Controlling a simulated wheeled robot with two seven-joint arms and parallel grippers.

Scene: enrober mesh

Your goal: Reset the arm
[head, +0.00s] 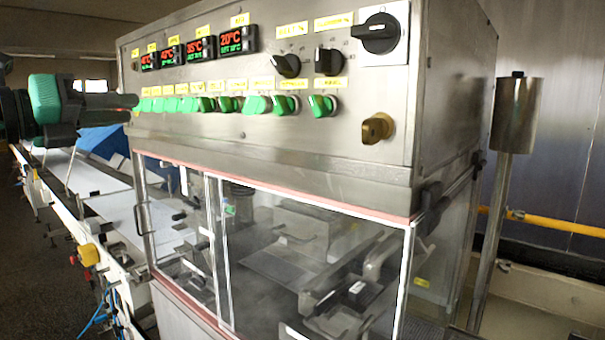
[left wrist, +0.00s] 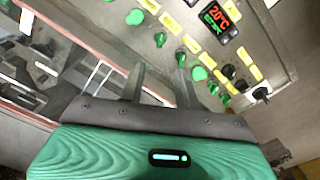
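My left gripper (head: 118,102), green and dark grey, is at the left edge of the head view, level with the control panel (head: 250,125) and seen side-on. In the left wrist view its two fingers (left wrist: 157,75) stand apart with nothing between them. Beyond the fingers, that view shows the panel tilted, with green knobs (left wrist: 160,40), yellow labels and a red 20°C display (left wrist: 222,14). No contact between the fingers and a knob is clear. My right gripper is not in view.
The steel machine has glass doors (head: 290,255) below the panel. Black knobs (head: 380,33) and a brass knob (head: 377,128) stick out from its front. A conveyor (head: 90,180) runs along the left. A steel post (head: 515,115) stands at the right.

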